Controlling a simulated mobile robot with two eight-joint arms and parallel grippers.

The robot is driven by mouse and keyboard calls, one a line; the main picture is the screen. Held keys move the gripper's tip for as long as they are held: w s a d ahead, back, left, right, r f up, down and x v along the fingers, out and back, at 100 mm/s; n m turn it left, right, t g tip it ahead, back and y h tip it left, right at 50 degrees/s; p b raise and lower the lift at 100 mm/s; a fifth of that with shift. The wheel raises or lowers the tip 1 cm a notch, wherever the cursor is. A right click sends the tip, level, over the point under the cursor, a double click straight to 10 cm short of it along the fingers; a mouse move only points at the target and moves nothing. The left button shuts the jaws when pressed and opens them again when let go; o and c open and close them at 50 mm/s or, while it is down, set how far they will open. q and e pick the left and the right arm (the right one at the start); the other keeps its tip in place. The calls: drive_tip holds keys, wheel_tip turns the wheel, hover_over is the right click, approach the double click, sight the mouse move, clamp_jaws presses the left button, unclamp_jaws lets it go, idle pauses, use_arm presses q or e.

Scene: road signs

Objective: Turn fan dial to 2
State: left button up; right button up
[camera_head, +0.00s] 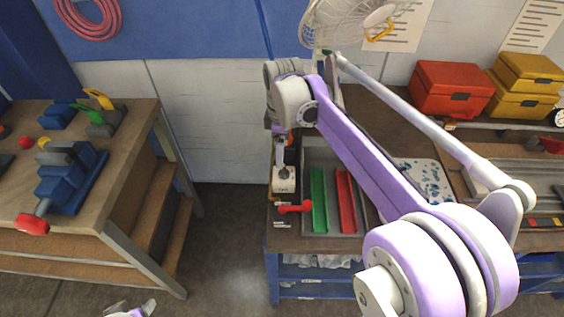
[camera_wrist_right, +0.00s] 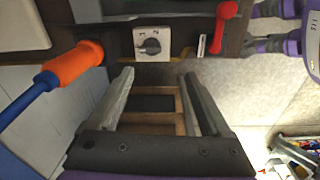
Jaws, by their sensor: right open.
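The fan dial (camera_wrist_right: 152,44) is a dark round knob on a white plate. In the head view its white box (camera_head: 284,182) stands at the left end of the right-hand bench. My right gripper (camera_wrist_right: 158,78) is open and empty, its two grey fingers spread with the dial seen beyond and between their tips, apart from it. In the head view this gripper (camera_head: 283,150) is small, just above the box. The dial's setting cannot be read. The white fan (camera_head: 345,22) is at the top. My left gripper (camera_head: 133,309) shows only partly at the bottom edge.
A red handle (camera_head: 294,208) lies close beside the dial; it also shows in the wrist view (camera_wrist_right: 224,28). An orange-handled tool (camera_wrist_right: 68,65) is left of the gripper. Green (camera_head: 319,200) and red (camera_head: 346,200) strips lie in a grey tray. Floor between benches is clear.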

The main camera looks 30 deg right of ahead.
sight(284, 169)
drive_tip(key=shift+n+g, duration=0.3)
drive_tip(key=shift+n, duration=0.3)
drive_tip(key=f, duration=0.3)
drive_tip(key=w+d+f, duration=0.1)
drive_tip(key=f, duration=0.6)
drive_tip(key=shift+w+d+f, duration=0.1)
drive_tip(key=shift+w+d, duration=0.25)
drive_tip(key=shift+w, duration=0.05)
clamp_jaws()
